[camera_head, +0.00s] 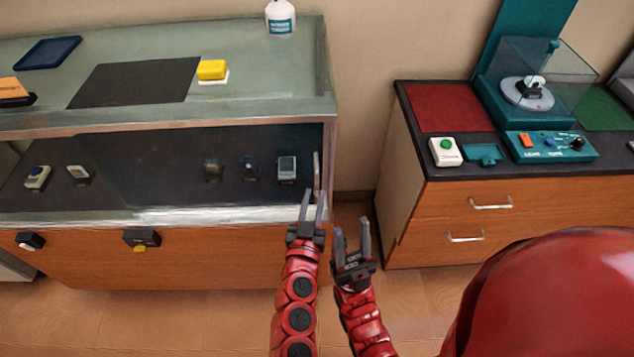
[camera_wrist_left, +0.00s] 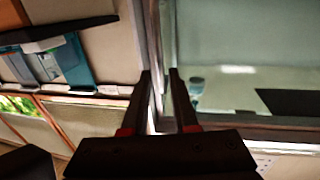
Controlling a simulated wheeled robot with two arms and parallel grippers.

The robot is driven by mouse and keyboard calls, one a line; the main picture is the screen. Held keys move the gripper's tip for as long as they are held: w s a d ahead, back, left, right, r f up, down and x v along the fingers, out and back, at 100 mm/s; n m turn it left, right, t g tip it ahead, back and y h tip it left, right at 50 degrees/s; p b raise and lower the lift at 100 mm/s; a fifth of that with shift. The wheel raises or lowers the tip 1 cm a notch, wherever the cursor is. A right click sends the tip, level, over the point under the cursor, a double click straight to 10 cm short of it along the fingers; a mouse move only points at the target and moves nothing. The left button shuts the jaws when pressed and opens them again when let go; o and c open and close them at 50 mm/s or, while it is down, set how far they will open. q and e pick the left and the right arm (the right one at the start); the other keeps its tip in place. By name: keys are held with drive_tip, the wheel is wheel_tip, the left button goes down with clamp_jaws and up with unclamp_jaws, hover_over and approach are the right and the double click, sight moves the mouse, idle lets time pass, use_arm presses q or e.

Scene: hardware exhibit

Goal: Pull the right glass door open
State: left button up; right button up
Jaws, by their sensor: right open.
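The display case has a glass front. The right glass door (camera_head: 225,150) spans the right part of that front and looks shut. An upright pale handle (camera_head: 316,172) stands at its right edge. My left gripper (camera_head: 312,197) is just below and in front of this handle, fingers pointing at it, with a gap between them. In the left wrist view my left gripper (camera_wrist_left: 159,78) has its fingers apart on either side of a pale upright bar; contact cannot be told. My right gripper (camera_head: 352,228) is open and empty, lower and to the right, in front of the floor gap.
Small devices, one a grey one (camera_head: 287,168), stand inside the case. A white bottle (camera_head: 280,17) and yellow block (camera_head: 212,70) are on its top. A wooden drawer cabinet (camera_head: 450,205) stands to the right, past a narrow floor gap.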

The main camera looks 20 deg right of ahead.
sight(316, 186)
use_arm(q)
drive_tip(key=x, duration=0.4)
drive_tip(key=shift+w+d, duration=0.2)
drive_tip(key=shift+w, duration=0.15)
clamp_jaws()
idle(1.2)
